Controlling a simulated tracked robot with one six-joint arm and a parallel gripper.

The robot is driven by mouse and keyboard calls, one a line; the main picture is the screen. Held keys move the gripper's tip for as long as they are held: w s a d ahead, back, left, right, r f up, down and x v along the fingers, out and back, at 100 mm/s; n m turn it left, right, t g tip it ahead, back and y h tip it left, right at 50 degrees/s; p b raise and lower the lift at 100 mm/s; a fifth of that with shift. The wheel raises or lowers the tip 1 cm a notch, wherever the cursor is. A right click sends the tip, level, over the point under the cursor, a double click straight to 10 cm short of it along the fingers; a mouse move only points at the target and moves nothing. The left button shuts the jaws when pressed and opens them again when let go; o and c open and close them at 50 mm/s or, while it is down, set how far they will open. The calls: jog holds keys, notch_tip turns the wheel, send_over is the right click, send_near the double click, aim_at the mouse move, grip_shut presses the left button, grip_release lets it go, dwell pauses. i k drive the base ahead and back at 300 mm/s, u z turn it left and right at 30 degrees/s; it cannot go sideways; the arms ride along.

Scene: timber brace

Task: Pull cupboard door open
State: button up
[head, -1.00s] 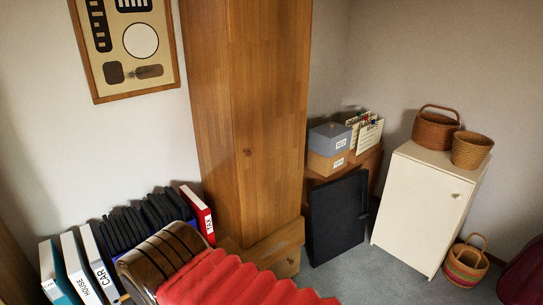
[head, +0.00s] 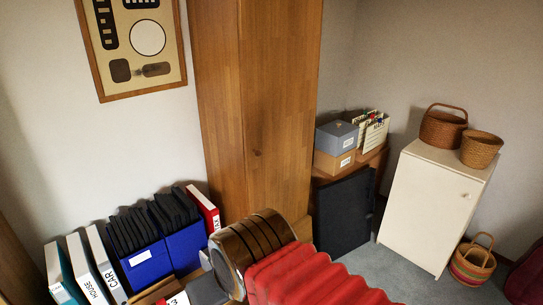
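A low white cupboard (head: 425,215) stands at the right. Its front door is shut, with a small round knob (head: 467,196) near the upper right edge. My arm, with a red ribbed sleeve and a brown banded section, fills the bottom middle, well left of the white cupboard.
Two wicker baskets (head: 443,128) stand on the white cupboard, and a striped basket (head: 472,262) is on the floor to its right. A dark panel (head: 343,215) stands by a wooden unit with boxes (head: 337,138). Binders (head: 95,270) and blue file boxes (head: 148,262) are at lower left.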

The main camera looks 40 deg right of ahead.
aim_at(280, 41)
jog(key=u, duration=0.05)
jog(key=i, duration=1)
jog(key=z, duration=0.05)
